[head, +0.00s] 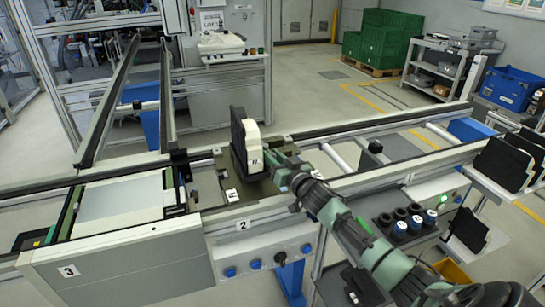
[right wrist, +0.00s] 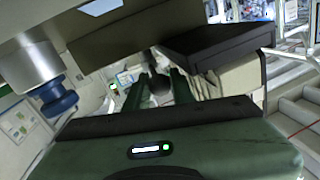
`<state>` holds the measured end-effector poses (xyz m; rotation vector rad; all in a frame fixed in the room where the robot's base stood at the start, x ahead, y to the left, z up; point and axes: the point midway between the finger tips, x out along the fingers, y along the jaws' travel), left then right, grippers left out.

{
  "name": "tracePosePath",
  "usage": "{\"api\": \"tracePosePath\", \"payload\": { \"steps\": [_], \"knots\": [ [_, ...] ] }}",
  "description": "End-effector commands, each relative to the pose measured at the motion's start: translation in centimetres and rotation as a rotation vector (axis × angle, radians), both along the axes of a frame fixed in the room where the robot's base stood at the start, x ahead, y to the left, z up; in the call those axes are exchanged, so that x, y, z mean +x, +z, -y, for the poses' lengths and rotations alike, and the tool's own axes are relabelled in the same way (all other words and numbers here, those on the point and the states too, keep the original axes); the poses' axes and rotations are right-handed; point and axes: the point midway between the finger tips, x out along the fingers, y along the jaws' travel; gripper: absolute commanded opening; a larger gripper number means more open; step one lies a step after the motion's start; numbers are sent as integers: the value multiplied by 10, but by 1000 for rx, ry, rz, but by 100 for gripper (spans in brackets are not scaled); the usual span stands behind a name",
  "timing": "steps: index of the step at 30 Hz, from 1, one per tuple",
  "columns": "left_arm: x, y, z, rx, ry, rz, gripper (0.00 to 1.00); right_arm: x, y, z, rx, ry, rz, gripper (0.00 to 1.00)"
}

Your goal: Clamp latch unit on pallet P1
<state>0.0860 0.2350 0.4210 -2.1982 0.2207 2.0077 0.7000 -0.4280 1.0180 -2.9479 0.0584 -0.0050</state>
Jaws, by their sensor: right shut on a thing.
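The latch unit (head: 252,146), a cream body with a black plate on its left side, stands upright over the pallet station on the line. My right gripper (head: 277,161) is shut on it from the right. A dark olive pallet (head: 207,188) with small white labels lies under and left of the unit. I cannot tell whether the unit touches the pallet. In the right wrist view, the green fingers of my gripper (right wrist: 157,88) reach forward, and a black and cream part (right wrist: 228,78) shows at the right; the grip contact is hard to see. My left gripper is not in view.
A grey flat panel (head: 120,200) lies on the line at the left. Dark round cups (head: 400,222) sit beside my right arm. Line rails (head: 375,128) run behind it.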

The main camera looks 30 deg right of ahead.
Motion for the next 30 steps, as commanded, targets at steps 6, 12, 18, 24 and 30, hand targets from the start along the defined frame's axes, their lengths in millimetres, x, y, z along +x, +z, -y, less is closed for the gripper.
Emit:
{"api": "tracePosePath", "payload": {
  "steps": [6, 12, 18, 24, 30],
  "knots": [
    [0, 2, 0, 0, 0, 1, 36, 1, 2, 1, -6, 24, 0, 0],
    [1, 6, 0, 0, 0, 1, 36, 0, 2, 7, -7, 113, 1, 0],
    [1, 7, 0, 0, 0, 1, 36, -2, 1, 10, 0, 134, 2, 0],
    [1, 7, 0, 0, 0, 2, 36, -2, 1, 10, 0, 132, 1, 30],
    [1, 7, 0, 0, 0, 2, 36, -2, 1, 10, 0, 132, 1, 45]
  ]
}}
